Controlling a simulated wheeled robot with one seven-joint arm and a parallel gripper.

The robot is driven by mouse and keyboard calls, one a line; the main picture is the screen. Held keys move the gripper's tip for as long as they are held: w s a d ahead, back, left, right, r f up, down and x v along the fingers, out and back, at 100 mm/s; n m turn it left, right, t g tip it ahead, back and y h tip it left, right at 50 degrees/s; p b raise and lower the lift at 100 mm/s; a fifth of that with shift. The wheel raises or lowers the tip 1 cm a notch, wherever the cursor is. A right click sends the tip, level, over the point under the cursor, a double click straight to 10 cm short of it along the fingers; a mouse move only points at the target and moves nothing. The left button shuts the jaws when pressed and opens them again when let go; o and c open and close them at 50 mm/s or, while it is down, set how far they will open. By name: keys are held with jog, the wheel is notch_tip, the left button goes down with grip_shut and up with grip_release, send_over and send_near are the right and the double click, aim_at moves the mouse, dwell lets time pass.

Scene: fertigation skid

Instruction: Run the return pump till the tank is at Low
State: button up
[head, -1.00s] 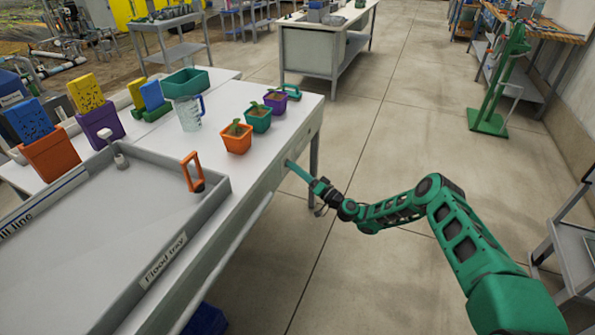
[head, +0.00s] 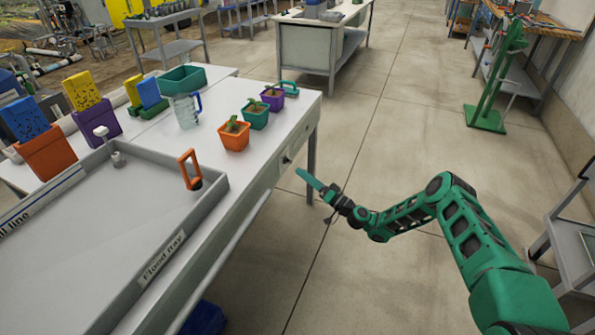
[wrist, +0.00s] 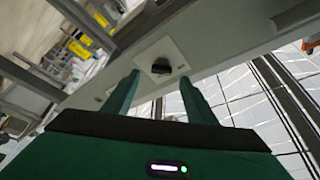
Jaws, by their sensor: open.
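A black knob (wrist: 161,67) on a pale plate sits on the side of the bench; in the head view the plate shows as a small dark-marked patch (head: 286,159). My gripper (head: 308,178) is beside the bench, apart from that plate. In the wrist view my gripper (wrist: 160,78) is open and empty, its two green fingers on either side of the knob in the picture, with the knob beyond them. The grey flood tray (head: 160,262) lies on the bench. I cannot make out a liquid level or a Low mark.
An orange-handled fitting (head: 190,168) stands at the tray's corner. Potted seedlings (head: 234,136), a clear jug (head: 186,110) and a teal bin (head: 184,79) stand on the bench. A blue container (head: 205,319) shows below the bench.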

jog(key=shift+v, duration=2.5)
